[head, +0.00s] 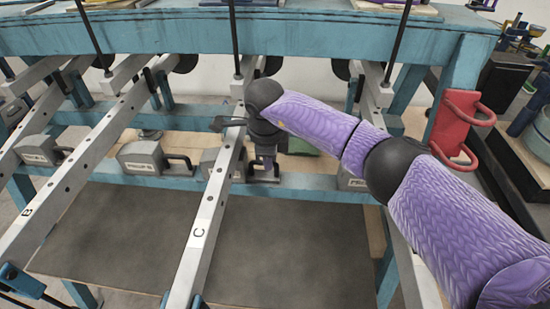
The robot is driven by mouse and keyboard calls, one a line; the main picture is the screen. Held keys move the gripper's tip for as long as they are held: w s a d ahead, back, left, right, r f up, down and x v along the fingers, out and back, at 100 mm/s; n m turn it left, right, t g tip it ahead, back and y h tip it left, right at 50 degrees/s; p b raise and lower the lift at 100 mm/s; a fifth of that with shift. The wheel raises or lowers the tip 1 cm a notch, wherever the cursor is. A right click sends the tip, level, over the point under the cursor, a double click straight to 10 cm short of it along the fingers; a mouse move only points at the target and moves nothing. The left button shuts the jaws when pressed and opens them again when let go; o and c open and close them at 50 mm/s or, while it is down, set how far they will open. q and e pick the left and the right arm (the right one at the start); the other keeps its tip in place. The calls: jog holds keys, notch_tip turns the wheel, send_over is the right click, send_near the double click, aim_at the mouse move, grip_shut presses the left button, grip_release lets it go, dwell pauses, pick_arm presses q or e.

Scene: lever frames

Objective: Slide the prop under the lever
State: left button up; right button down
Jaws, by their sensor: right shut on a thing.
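Lever C (198,232) is a long grey bar marked "C" that rises from the bottom toward the frame. A grey prop (209,161) sits on the blue crossbar by lever C. The lever hides its middle; its body shows on the left and its black handle (263,179) on the right. I cannot tell how far under the lever it reaches. My right gripper (265,160) comes down just right of lever C and is shut on the prop's handle; its fingertips are partly hidden. My left gripper is not in view.
Lever B (75,176) runs parallel on the left. Other props with black handles (143,157) sit on the same crossbar. Thin black rods hang from the blue upper beam (150,32). A red bracket (458,125) is on the right post. A dark panel (280,245) lies below.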

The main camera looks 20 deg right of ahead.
jog(key=c, duration=0.7)
grip_release()
jog(key=shift+w+a, duration=0.1)
jog(key=shift+a, duration=0.2)
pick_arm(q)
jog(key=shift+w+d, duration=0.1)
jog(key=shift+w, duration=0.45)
pick_arm(e)
jog(key=shift+o, duration=0.3)
jog(key=shift+d, duration=0.1)
jog(key=shift+r, duration=0.1)
pick_arm(q)
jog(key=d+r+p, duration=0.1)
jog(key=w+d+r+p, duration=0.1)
jog(key=p, duration=0.1)
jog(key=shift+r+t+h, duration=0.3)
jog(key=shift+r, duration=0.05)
pick_arm(e)
notch_tip(320, 180, up, 10)
jog(key=s, duration=0.1)
jog(key=shift+s+a+f, duration=0.2)
jog(key=shift+s+a, duration=0.2)
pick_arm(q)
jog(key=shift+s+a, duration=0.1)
